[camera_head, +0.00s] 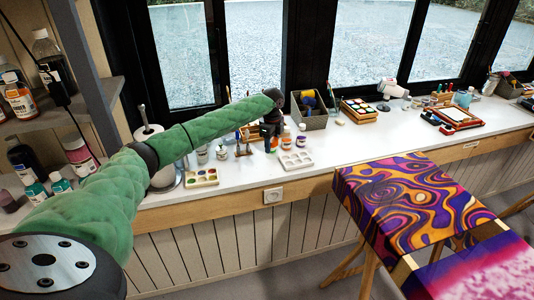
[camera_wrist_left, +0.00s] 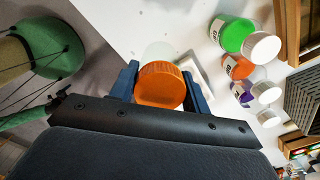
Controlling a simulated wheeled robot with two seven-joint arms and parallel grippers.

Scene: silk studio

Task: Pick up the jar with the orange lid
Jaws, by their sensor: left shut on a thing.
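The jar with the orange lid (camera_wrist_left: 160,85) shows in the left wrist view, lid facing the camera, with part of a pale, clear body behind it. My left gripper (camera_wrist_left: 160,92) has one dark finger on each side of the jar and is shut on it. In the head view my left gripper (camera_head: 272,128) points down over the counter, among small bottles. I cannot clearly make out the jar there. Whether it touches the counter I cannot tell. My right gripper is in neither view.
White-capped paint bottles, green (camera_wrist_left: 235,36), orange (camera_wrist_left: 237,67) and purple (camera_wrist_left: 241,94), stand close to the right of the jar. A white palette (camera_head: 297,160) lies in front on the white counter (camera_head: 335,142). A grey basket (camera_head: 311,112) stands behind, near the windows.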

